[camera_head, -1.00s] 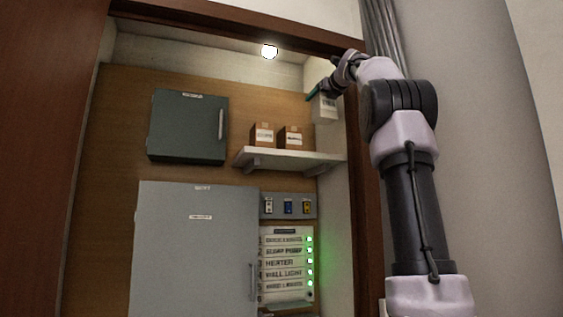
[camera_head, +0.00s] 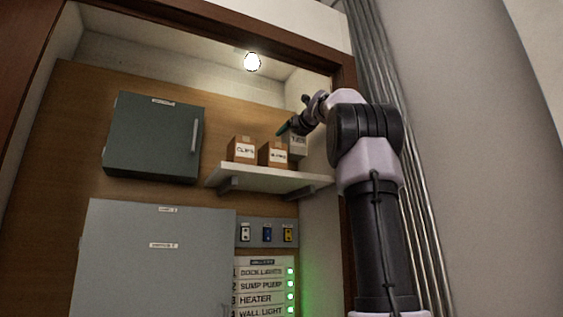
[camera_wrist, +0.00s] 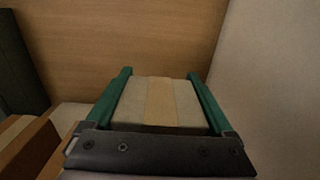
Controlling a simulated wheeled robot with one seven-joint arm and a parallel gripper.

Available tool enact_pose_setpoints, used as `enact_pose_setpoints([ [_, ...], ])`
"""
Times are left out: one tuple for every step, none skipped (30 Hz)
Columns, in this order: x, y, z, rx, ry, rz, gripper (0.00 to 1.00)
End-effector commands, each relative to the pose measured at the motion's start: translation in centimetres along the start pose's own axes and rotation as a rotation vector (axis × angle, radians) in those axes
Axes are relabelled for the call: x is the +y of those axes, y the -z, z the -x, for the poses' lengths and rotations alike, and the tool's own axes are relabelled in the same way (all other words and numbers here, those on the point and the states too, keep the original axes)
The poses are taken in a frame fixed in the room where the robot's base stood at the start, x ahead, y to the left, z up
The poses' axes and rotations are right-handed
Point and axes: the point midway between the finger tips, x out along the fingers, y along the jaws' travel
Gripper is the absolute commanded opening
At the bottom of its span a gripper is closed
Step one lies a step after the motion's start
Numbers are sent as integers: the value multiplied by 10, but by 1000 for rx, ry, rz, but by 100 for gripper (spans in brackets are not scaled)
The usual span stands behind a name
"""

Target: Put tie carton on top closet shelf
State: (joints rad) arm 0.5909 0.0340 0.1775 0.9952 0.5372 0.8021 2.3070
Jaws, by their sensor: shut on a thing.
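The tie carton (camera_head: 298,146) is a pale grey box with a dark-lettered label, and in the wrist view (camera_wrist: 160,103) a tan strip runs down its top. My gripper (camera_head: 289,128) is shut on it, with one green finger on each side in the wrist view (camera_wrist: 160,84). The carton is at the right end of the white closet shelf (camera_head: 265,177), right of two brown cartons. I cannot tell whether its base touches the shelf; the brown carton and my arm partly hide it.
A brown carton labelled clips (camera_head: 241,150) and another brown carton (camera_head: 272,154) stand on the shelf. A dark wall box (camera_head: 153,137) hangs to the left. The closet's side wall (camera_wrist: 270,90) is close on the right. A lit bulb (camera_head: 252,62) hangs above.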

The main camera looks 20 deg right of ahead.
Motion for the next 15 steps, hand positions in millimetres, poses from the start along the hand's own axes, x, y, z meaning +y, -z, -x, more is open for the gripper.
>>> enact_pose_setpoints([
  [0,9,0,4,0,-2,26],
  [0,14,1,2,1,-2,26],
  [0,19,0,2,1,-2,26],
  [0,23,0,3,2,-2,26],
  [0,26,0,2,0,-2,26],
  [0,29,0,1,-1,-1,26],
  [0,31,0,1,-1,-2,26],
  [0,33,0,1,-1,-1,26],
  [0,36,0,1,0,0,26],
  [0,40,0,1,0,-2,26],
  [0,44,0,3,1,-1,26],
  [0,50,0,3,1,-3,26],
  [0,55,0,2,0,-3,26],
  [0,59,0,2,0,-2,26],
  [0,64,0,3,0,-2,26],
])
